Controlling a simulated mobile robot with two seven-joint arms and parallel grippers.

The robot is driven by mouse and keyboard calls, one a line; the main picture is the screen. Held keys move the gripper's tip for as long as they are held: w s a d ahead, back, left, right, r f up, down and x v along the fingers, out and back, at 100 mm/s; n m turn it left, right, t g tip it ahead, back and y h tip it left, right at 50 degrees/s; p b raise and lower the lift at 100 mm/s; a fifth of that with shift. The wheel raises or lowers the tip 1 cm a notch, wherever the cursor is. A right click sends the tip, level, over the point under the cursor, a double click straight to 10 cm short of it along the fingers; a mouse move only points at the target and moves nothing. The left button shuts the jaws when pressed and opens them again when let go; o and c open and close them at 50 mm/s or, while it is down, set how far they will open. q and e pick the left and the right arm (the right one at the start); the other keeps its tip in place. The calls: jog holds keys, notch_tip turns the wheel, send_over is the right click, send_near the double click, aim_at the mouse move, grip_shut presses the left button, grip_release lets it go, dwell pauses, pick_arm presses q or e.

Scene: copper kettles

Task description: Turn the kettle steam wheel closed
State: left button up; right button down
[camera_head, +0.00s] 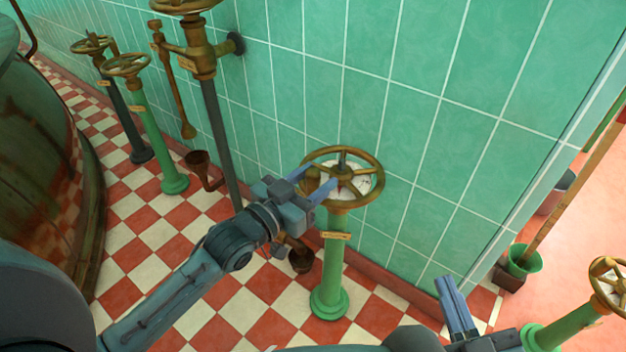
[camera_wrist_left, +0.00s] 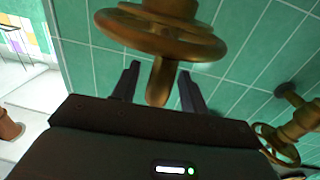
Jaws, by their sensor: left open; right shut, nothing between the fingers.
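A brass handwheel (camera_head: 375,188) with a pale dial inside its rim tops a green post (camera_head: 331,270) by the tiled wall; a small brass plate is on the post. My left gripper (camera_head: 326,172) is open at the wheel's left side, its fingers overlapping the rim in the head view. In the left wrist view the wheel (camera_wrist_left: 160,38) is close in front, and a brass peg-like part lies between the open fingers (camera_wrist_left: 158,85); contact cannot be told. My right gripper (camera_head: 453,298) is shut and empty at lower right, apart from the wheel.
Two more wheels (camera_head: 126,65) on posts stand at the back left, near a taller brass valve pipe (camera_head: 200,55). A large vessel (camera_head: 35,150) is at left. Another wheel (camera_head: 607,284) is at right, with a green bucket (camera_head: 524,260) behind.

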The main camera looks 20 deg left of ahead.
pick_arm(q)
jog(key=shift+c, duration=0.2)
grip_shut()
jog(key=shift+a, duration=0.1)
